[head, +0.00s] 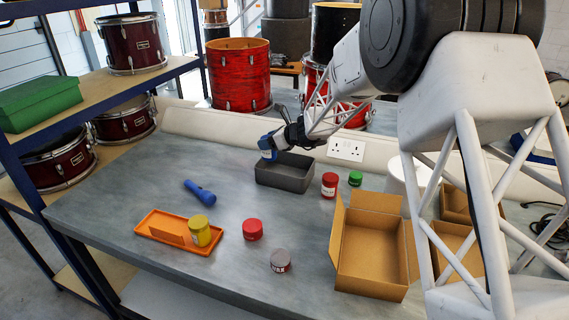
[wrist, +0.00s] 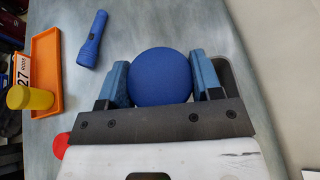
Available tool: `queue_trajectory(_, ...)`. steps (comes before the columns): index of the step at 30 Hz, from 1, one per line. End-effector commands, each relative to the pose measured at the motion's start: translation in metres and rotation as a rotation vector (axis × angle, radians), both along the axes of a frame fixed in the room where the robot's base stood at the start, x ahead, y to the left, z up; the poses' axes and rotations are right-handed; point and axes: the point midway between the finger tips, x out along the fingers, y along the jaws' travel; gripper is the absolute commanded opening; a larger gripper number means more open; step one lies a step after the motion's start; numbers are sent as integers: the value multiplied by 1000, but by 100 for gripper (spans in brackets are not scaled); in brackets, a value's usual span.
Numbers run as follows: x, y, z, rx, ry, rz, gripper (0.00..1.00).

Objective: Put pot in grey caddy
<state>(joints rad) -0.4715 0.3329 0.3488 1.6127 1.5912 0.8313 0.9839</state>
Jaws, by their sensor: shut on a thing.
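My gripper (head: 268,152) is above the left part of the grey caddy (head: 282,181), near the back of the bench. In the wrist view its two blue fingers (wrist: 160,85) are shut on a round blue pot (wrist: 160,76), seen from its top. The pot's lower part is hidden in that view. In the head view the pot is hard to tell from the blue fingers. A grey edge of the caddy shows beside the right finger in the wrist view (wrist: 231,78). The visible part of the caddy's inside looks empty.
A red pot (head: 329,185) and a green pot (head: 355,179) stand right of the caddy. An open cardboard box (head: 372,285) is at front right. A blue torch (head: 200,192), orange tray (head: 160,236) with yellow pot (head: 200,231), red pot (head: 252,229) and grey pot (head: 281,261) lie nearer.

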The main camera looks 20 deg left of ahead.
Motion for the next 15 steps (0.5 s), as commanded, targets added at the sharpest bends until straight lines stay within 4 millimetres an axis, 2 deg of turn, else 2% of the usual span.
queue_trajectory(1,12,-6,1,1,-2,-13,33)
queue_trajectory(6,32,-17,2,0,-1,-36,33)
queue_trajectory(15,36,-19,2,0,-1,-42,33)
